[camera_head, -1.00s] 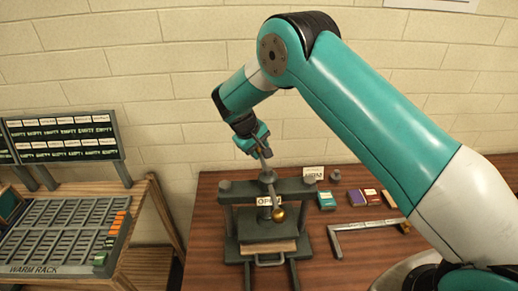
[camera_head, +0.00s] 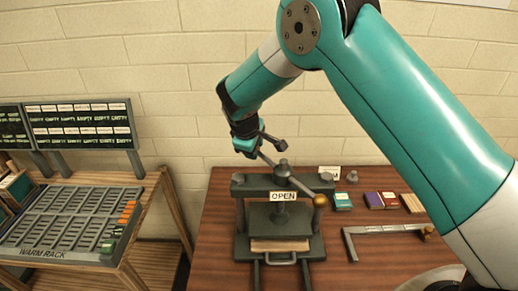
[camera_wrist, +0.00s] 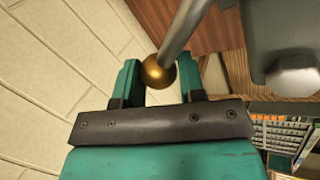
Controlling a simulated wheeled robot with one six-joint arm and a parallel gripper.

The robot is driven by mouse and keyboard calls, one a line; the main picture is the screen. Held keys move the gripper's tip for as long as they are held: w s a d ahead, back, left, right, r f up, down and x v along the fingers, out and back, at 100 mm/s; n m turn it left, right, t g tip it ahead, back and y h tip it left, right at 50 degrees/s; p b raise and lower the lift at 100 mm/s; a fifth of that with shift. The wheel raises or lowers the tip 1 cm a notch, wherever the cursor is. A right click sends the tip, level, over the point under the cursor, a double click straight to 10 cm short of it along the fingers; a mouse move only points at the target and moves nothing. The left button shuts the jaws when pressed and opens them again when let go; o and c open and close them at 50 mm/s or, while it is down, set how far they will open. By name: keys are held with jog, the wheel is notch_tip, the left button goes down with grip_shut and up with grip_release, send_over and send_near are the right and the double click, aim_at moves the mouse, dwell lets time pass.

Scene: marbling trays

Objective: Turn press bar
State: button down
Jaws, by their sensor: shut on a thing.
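The dark press (camera_head: 250,222) stands on the wooden table in the head view, with a sign reading OPEN (camera_head: 283,196) on its front. A grey press bar (camera_head: 300,184) runs slantwise across the top of its screw. One end has a brass ball (camera_head: 320,200) at the right front. My gripper (camera_head: 256,154) is at the other, back-left end. In the wrist view, my gripper (camera_wrist: 160,78) is shut on the press bar (camera_wrist: 184,30), with a brass ball (camera_wrist: 158,72) between its two teal fingers. The grip is too small to judge in the head view.
The warm rack (camera_head: 72,222) stands on a wooden stand at left, beneath dark label boards (camera_head: 80,123). Small coloured blocks (camera_head: 374,201) and a grey angled bar (camera_head: 385,228) lie right of the press. A brick wall (camera_head: 160,90) is close behind.

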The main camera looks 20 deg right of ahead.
jog(key=shift+s+a+r+n, duration=0.1)
jog(key=shift+a+n, duration=0.15)
jog(key=shift+n, duration=0.05)
jog(key=c, duration=0.7)
grip_release()
jog(key=shift+c, duration=0.2)
jog(key=b+v, duration=0.5)
jog(key=v, duration=1.2)
jog(key=shift+s+r, duration=0.2)
jog(key=shift+d, duration=0.15)
jog(key=s+d+f+m+g+y+b, duration=0.1)
jog(key=s+f+y+b, duration=0.1)
jog(key=s, duration=0.8)
jog(key=s+d+f+m+g+y+b, duration=0.1)
jog(key=s+f+y+b, duration=0.1)
jog(key=s, duration=0.8)
jog(key=s+d+f+m+g+y+b, duration=0.1)
jog(key=s+f, duration=0.4)
jog(key=s, duration=0.6)
jog(key=shift+d+f+m+g+y+b, duration=0.3)
jog(key=shift+d+m+g+y+b, duration=0.15)
jog(key=shift+y+b, duration=0.7)
